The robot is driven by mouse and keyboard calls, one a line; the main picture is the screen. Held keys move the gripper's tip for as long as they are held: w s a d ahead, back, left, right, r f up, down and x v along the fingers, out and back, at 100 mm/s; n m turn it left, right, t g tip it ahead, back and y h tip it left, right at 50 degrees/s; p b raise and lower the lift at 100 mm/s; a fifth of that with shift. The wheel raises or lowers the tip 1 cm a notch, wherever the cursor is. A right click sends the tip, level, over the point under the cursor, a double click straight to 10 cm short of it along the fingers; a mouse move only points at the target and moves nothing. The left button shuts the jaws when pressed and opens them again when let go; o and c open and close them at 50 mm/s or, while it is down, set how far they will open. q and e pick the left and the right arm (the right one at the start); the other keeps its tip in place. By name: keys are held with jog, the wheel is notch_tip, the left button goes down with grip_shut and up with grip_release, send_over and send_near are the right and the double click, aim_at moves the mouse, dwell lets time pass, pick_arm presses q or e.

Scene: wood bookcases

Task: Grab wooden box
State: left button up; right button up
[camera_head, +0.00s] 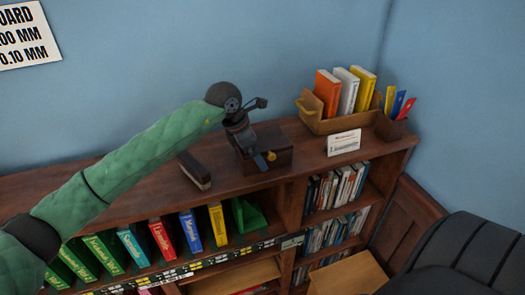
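A small dark brown wooden box (281,158) sits on top of the bookcase, right of the middle of the view. A small yellow piece shows on its front. My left arm comes in from the left in a green sleeve. My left gripper (261,160) points down in front of the box and hides its left part. I cannot tell whether it touches the box, or how far apart its fingers are. My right gripper is not in view.
A dark brush-like block (194,170) lies left of the box. At the back right stand a lighter wooden holder (312,121) with several books, a white card (344,142) and a small pen holder (390,128). Shelves below hold books. A dark chair (460,255) is at lower right.

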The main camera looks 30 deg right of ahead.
pick_arm(q)
jog(key=shift+f, duration=0.15)
jog(key=c, duration=1.1)
